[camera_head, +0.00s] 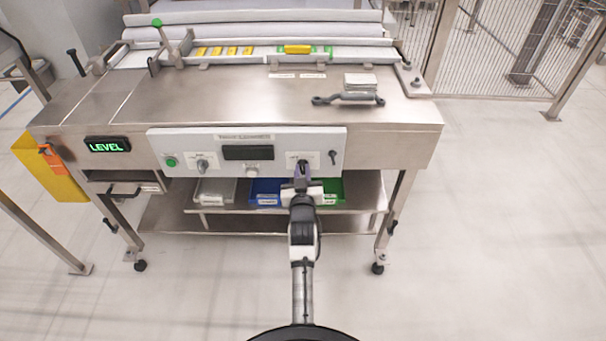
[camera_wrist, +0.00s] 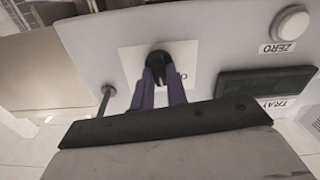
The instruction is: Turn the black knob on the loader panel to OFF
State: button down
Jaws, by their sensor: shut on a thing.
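The loader panel (camera_head: 215,142) is a light grey plate on the front of the steel machine. In the wrist view the black knob (camera_wrist: 158,58) sits on a white label plate (camera_wrist: 130,58), whose lettering is mostly hidden. My gripper (camera_head: 301,166) reaches the panel's right part and covers most of the knob in the head view. In the wrist view the two purple fingers of my gripper (camera_wrist: 160,74) are closed on either side of the knob. I cannot read which position the knob points to.
Beside the knob are a small toggle lever (camera_head: 333,157) and a dark display (camera_head: 248,153). A white button (camera_wrist: 291,23) marked ZERO, a grey knob (camera_head: 202,165) and a green button (camera_head: 171,161) are also on the panel. Blue (camera_head: 266,199) and green bins (camera_head: 333,197) stand on the shelf below.

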jog(key=n, duration=0.3)
jog(key=shift+a+r+n, duration=0.1)
jog(key=shift+n, duration=2.1)
jog(key=shift+w+a, duration=0.1)
jog(key=c, duration=1.4)
grip_release()
jog(key=shift+s+f, duration=0.2)
